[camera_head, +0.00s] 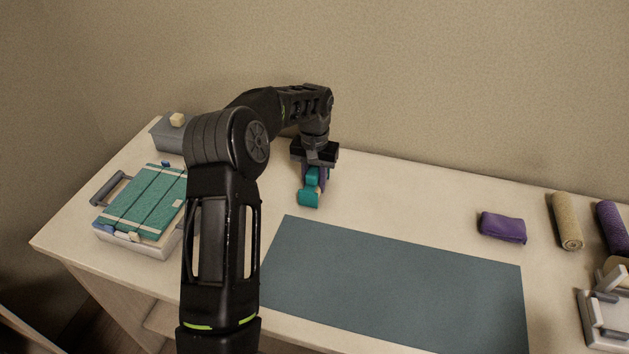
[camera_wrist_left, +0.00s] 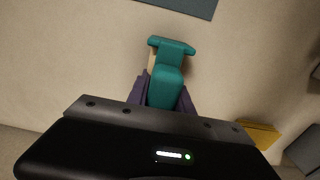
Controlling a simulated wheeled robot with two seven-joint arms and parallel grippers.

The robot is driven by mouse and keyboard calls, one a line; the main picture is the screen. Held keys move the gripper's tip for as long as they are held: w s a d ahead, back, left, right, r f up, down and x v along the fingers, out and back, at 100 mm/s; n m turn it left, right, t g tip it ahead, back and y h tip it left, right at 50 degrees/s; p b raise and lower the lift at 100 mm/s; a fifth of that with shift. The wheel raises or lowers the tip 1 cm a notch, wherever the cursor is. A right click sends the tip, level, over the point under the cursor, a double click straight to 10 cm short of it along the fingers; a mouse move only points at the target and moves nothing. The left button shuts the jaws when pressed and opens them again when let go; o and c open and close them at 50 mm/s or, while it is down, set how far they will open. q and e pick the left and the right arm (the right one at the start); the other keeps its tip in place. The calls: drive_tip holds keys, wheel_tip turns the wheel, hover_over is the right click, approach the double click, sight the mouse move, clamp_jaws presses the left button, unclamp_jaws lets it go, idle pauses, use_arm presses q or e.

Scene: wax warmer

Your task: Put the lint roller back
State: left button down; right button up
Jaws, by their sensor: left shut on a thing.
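My left gripper (camera_head: 316,178) is over the back of the table, pointing down. Its purple fingers are shut on a teal thing with a handle and a wider end, which looks like the lint roller (camera_head: 308,198). In the left wrist view the lint roller (camera_wrist_left: 167,82) sits between the fingers (camera_wrist_left: 165,98), its wider end pointing away from the gripper. A small tan part shows beside it. The lint roller is at or just above the tabletop; I cannot tell whether it touches. My right gripper is not in view.
A blue-grey mat (camera_head: 395,290) lies in front. At left are a teal-topped case (camera_head: 150,205) and a grey box (camera_head: 165,137). At right are a purple pouch (camera_head: 502,227), a tan roll (camera_head: 566,221), a purple roll (camera_head: 612,228) and a light grey device (camera_head: 606,318). The tabletop between gripper and pouch is clear.

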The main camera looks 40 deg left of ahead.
use_arm(q)
drive_tip(key=shift+f, duration=0.1)
drive_tip(key=c, duration=1.1)
unclamp_jaws()
drive_tip(key=shift+r, duration=0.4)
wheel_tip(320, 180, up, 8)
drive_tip(key=shift+w+f+b, duration=0.1)
drive_tip(key=shift+b, duration=0.6)
drive_tip(key=shift+r+p, duration=0.9)
drive_tip(key=shift+r, duration=0.95)
